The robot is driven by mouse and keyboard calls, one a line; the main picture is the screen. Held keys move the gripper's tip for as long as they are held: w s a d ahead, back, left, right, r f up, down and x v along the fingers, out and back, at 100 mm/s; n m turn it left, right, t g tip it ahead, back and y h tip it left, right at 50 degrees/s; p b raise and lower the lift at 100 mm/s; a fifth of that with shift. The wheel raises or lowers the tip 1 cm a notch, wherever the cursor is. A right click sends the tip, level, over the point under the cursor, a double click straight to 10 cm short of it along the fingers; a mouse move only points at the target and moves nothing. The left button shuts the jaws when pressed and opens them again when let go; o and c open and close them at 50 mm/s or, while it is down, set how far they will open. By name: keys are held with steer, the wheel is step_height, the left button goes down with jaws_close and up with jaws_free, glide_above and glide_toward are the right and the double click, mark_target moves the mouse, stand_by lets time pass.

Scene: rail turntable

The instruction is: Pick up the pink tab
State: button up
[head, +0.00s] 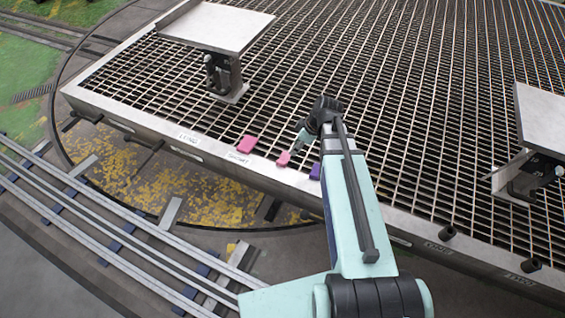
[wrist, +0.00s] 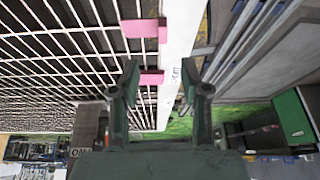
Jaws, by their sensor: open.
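Two pink tabs lie along the near edge of the grated deck. The larger pink tab (head: 246,144) is to the left in the head view. A smaller pink tab (head: 283,158) is just to its right, by the tip of my gripper (head: 296,148). In the wrist view my gripper (wrist: 160,78) is open, with one finger on each side. A pink tab (wrist: 151,78) shows between the fingers there, and the other pink tab (wrist: 143,27) is above it in the picture. I cannot tell whether the fingers touch the nearer tab.
A purple tab (head: 315,171) lies right of the smaller pink tab, close to my arm. Metal stands with flat plates rise from the deck at upper left (head: 217,28) and right (head: 543,115). Rails (head: 120,225) run past the deck's near edge.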

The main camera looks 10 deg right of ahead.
steer(key=b, duration=0.1)
glide_above(281, 162)
steer(key=s+d, duration=0.1)
steer(key=d, duration=0.2)
step_height(281, 162, down, 7)
steer(key=shift+s+r, duration=0.1)
steer(key=shift+r, duration=0.05)
steer(key=shift+a+b+x, duration=0.2)
steer(key=shift+b+x, duration=0.15)
steer(key=shift+x, duration=1)
steer(key=shift+a+b+x, duration=0.2)
steer(key=shift+b+x, duration=0.15)
steer(key=shift+x, duration=0.95)
steer(key=shift+r, duration=0.2)
jaws_close()
